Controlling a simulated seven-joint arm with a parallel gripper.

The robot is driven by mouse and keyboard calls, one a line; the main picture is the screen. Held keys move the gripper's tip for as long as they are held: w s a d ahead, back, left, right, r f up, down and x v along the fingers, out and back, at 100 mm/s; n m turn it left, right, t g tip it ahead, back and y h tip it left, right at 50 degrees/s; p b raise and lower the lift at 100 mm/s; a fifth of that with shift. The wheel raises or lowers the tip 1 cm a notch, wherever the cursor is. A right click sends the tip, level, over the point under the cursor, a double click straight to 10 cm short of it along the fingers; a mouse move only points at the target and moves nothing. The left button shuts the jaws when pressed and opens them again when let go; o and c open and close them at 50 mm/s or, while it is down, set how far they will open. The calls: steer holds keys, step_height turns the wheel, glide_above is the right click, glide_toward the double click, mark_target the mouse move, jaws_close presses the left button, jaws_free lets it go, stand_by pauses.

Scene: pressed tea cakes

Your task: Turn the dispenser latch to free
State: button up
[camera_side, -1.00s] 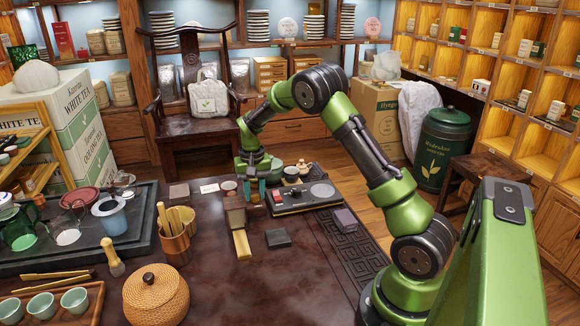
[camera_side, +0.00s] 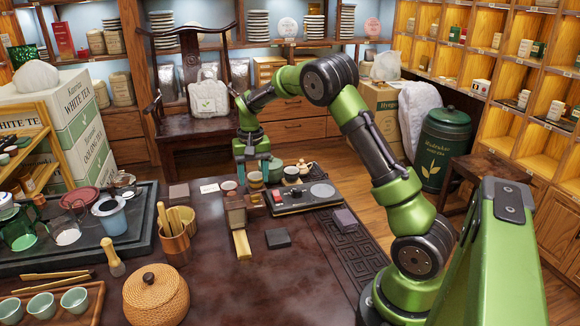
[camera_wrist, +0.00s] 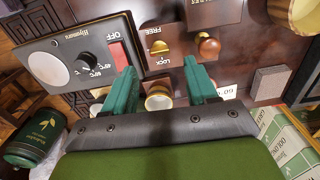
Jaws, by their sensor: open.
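In the wrist view, the latch (camera_wrist: 160,47) is a small brass knob on a dark brown panel, between the words FREE and LOCK. I cannot tell which word it points to. A round wooden knob (camera_wrist: 208,46) sits beside it. My gripper (camera_wrist: 160,66) is open, its two teal fingers spread apart and empty, with the latch showing beyond the gap between the tips. In the side view, my gripper (camera_side: 253,176) hangs above the far part of the table, behind a small brown wooden block (camera_side: 235,200); the latch is too small to make out there.
A heater panel (camera_side: 300,199) with a red switch and dial stands right of the gripper. Small cups (camera_side: 228,185) stand close under the fingers. A wooden stick (camera_side: 242,244) and a dark slab (camera_side: 278,238) lie nearer.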

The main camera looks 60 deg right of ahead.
step_height(320, 180, up, 12)
steer(key=shift+f, duration=0.25)
steer(key=shift+d, duration=0.1)
steer(key=s+a+r+n+t+y, duration=0.2)
steer(key=s+a+n+t, duration=0.3)
steer(key=s+a, duration=1.6)
steer(key=shift+s+r+t, duration=0.6)
steer(key=shift+r+t, duration=0.1)
steer(key=shift+t, duration=0.4)
steer(key=shift+c, duration=0.4)
